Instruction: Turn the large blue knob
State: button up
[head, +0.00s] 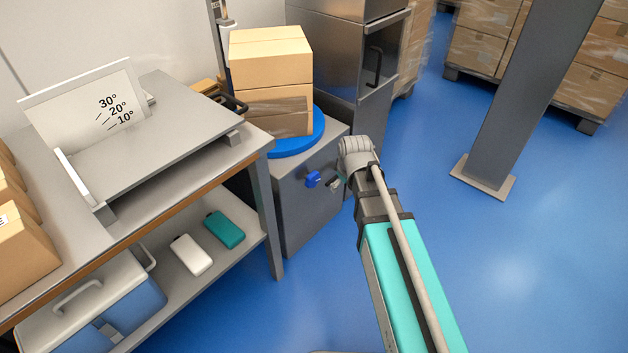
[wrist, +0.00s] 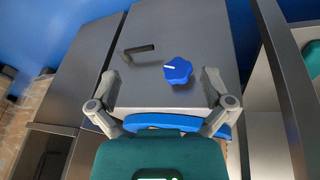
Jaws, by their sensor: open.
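The large blue knob (wrist: 177,71) is a lobed knob with a white mark, on the front of a grey cabinet (wrist: 190,30). In the head view the knob (head: 313,179) shows small on the cabinet front, just left of the end of my arm. My gripper (wrist: 158,82) is open in the wrist view, with one finger on each side of the knob. The fingers are apart from the knob, and it sits nearer the right finger. In the head view the fingers are mostly hidden by my wrist.
A blue round plate (head: 318,131) on the cabinet bears two stacked cardboard boxes (head: 270,57). A dark handle (wrist: 138,49) sits near the knob. A workbench (head: 240,160) stands to the left. A grey post (head: 530,90) stands to the right, with open blue floor around it.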

aim_at(313, 177)
jog(key=w+a+r+n+t+y, duration=0.1)
jog(key=w+a+n, duration=0.3)
jog(key=a, duration=0.4)
jog(key=shift+w+a+t, duration=0.35)
jog(key=shift+w+t, duration=0.05)
jog(key=shift+w, duration=0.5)
jog(key=shift+w+f, duration=0.1)
jog(key=b+x, duration=1.2)
jog(key=x, duration=0.1)
jog(key=shift+a+f, duration=0.1)
jog(key=shift+f, duration=0.1)
jog(key=shift+w, duration=0.1)
jog(key=c, duration=0.8)
